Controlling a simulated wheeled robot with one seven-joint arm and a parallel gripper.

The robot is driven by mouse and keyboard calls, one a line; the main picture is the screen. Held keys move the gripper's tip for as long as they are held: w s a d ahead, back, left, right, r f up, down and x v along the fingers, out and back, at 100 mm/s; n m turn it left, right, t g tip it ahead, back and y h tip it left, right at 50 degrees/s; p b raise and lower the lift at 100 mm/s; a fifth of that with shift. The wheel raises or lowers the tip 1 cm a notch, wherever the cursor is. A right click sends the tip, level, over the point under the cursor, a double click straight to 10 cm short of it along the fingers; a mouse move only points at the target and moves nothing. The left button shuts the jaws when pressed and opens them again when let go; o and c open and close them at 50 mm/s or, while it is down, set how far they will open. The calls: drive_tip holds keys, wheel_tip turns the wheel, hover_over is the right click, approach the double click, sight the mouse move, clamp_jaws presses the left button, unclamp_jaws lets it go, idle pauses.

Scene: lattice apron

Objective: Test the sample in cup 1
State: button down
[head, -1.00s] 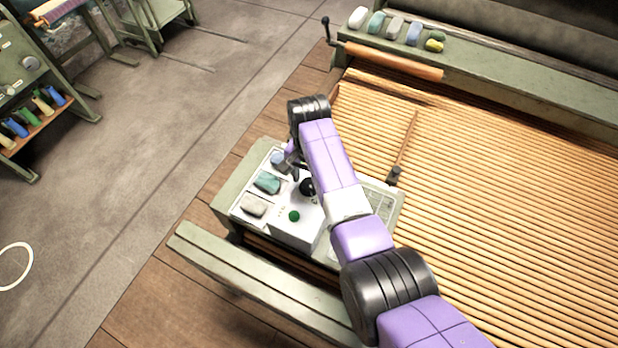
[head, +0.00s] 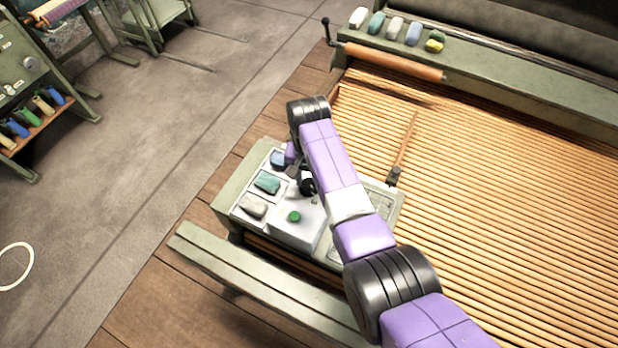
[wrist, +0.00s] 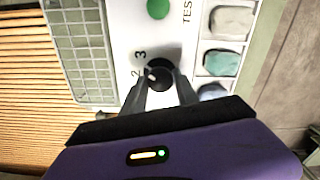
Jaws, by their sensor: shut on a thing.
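The white test box (head: 296,232) has a green button (head: 294,216) and a black dial knob (head: 307,187). In the wrist view the green button (wrist: 158,8) sits by the lettering "TEST". The knob (wrist: 160,84) has a white mark on its left side, facing the printed 2 and 3; its exact setting is hard to tell. My gripper (wrist: 163,80) is shut on the knob, one finger on each side. Beside the box lie a grey sample (head: 253,206), a teal sample (head: 267,182) and a blue sample (head: 278,159) in separate compartments. Their numbers are not readable.
A gridded tray (wrist: 80,50) lies on the knob's other side from the samples. A slatted wooden bed (head: 480,190) spreads to the right. A rail (head: 260,275) runs in front. Several coloured blocks (head: 396,27) stand on the back ledge.

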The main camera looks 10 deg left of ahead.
drive_tip(key=n, duration=0.3)
drive_tip(key=shift+n, duration=0.4)
drive_tip(key=n, duration=0.3)
drive_tip(key=shift+n+p, duration=0.3)
drive_tip(key=shift+p, duration=0.05)
drive_tip(key=n, duration=0.3)
drive_tip(key=shift+n, duration=2.4)
drive_tip(key=c, duration=0.9)
unclamp_jaws()
drive_tip(key=shift+r, duration=0.1)
